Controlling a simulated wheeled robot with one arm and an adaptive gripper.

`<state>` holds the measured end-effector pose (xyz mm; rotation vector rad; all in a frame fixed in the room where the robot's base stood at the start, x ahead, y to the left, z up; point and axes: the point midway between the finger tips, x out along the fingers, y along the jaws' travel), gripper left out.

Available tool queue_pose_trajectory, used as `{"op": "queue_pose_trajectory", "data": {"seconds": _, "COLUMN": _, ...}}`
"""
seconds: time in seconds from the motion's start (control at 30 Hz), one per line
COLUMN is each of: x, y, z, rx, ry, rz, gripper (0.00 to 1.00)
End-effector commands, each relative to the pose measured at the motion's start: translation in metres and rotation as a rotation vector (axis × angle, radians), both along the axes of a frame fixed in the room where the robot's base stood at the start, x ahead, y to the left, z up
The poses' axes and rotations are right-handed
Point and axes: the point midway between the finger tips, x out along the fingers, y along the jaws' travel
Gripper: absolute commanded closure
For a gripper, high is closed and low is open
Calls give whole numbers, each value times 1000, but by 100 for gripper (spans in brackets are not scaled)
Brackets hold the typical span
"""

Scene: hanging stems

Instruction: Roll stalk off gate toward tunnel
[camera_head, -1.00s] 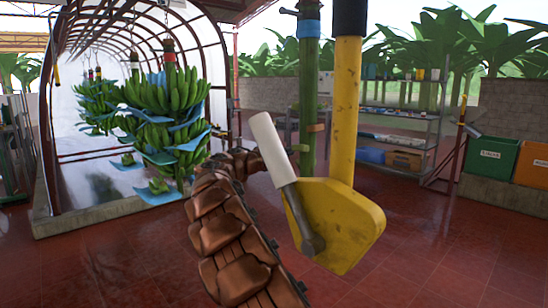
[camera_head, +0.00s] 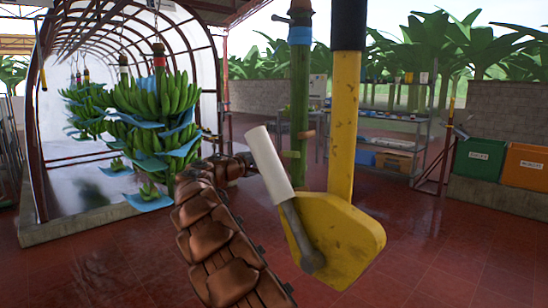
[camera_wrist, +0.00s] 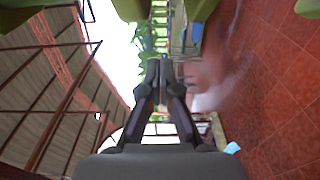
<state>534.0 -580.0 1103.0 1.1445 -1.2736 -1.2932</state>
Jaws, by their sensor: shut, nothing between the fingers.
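A green stalk (camera_head: 300,90) with a blue band hangs upright right of centre in the head view, just left of a yellow post (camera_head: 343,140). The post ends in a yellow plate (camera_head: 345,235) with a white-handled lever (camera_head: 268,165), probably the gate's; I cannot tell how the stalk sits on it. The arched tunnel (camera_head: 38,130) stands at the left. My gripper (camera_wrist: 163,65) is shut and empty in the wrist view. In the head view my arm reaches up behind the white handle, and the gripper's tips are not clear there.
Banana bunches (camera_head: 160,110) with blue sheets hang at the tunnel's mouth. A metal shelf (camera_head: 400,115) stands behind the post. A green bin (camera_head: 480,160) and an orange bin (camera_head: 525,165) stand on a low ledge at the right. Red tiled floor (camera_head: 450,240) is open in front.

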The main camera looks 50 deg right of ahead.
Motion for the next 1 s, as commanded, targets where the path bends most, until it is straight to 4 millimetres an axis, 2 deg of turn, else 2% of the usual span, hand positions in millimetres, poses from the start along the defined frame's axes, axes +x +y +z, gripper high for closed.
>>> {"op": "queue_pose_trajectory", "data": {"seconds": 0.6, "x": 9, "y": 84, "z": 0, "rx": -2, "ry": 0, "rz": 2, "gripper": 100}}
{"op": "queue_pose_trajectory", "data": {"seconds": 0.77, "x": 9, "y": 94, "z": 0, "rx": -1, "ry": 1, "rz": 1, "gripper": 100}}
{"op": "queue_pose_trajectory", "data": {"seconds": 1.0, "x": 9, "y": 96, "z": -1, "rx": -1, "ry": 0, "rz": 0, "gripper": 100}}
